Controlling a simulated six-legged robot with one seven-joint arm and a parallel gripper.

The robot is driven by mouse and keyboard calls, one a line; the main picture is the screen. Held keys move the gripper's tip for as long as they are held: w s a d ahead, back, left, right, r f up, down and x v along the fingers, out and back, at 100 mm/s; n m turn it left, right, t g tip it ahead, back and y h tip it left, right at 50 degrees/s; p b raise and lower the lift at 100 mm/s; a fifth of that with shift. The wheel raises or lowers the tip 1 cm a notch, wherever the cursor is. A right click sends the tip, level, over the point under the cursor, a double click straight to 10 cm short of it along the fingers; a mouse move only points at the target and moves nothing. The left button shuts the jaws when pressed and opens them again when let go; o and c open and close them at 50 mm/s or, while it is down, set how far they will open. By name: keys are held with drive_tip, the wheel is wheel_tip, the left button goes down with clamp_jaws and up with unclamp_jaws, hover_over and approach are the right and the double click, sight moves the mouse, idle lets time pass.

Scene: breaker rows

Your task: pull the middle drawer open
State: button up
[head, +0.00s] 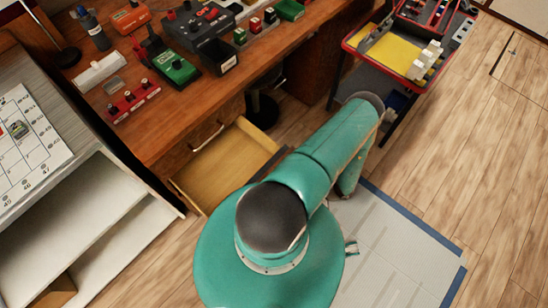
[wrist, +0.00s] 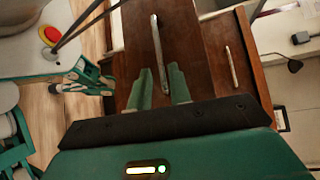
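In the head view, a wooden drawer stands pulled out of the desk, its pale empty inside (head: 222,165) showing. It sits below a closed top drawer with a handle (head: 207,137). In the wrist view, the pulled-out drawer's brown front (wrist: 195,60) faces me, with a long metal bar handle (wrist: 157,45). My gripper (wrist: 160,72) is open at this front. Its two green fingers are apart on either side of the handle's near end, with gaps visible. Whether a finger touches the handle I cannot tell. My gripper is hidden in the head view.
The closed drawer's handle (wrist: 231,66) is right of my gripper in the wrist view. A red-edged cart (head: 400,50) stands at upper right, and a white shelf unit (head: 85,200) at left. Wooden floor (head: 480,150) is clear at right.

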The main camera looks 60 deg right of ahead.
drive_tip(key=v, duration=0.5)
drive_tip(key=shift+s, duration=0.15)
drive_tip(key=shift+d, duration=0.1)
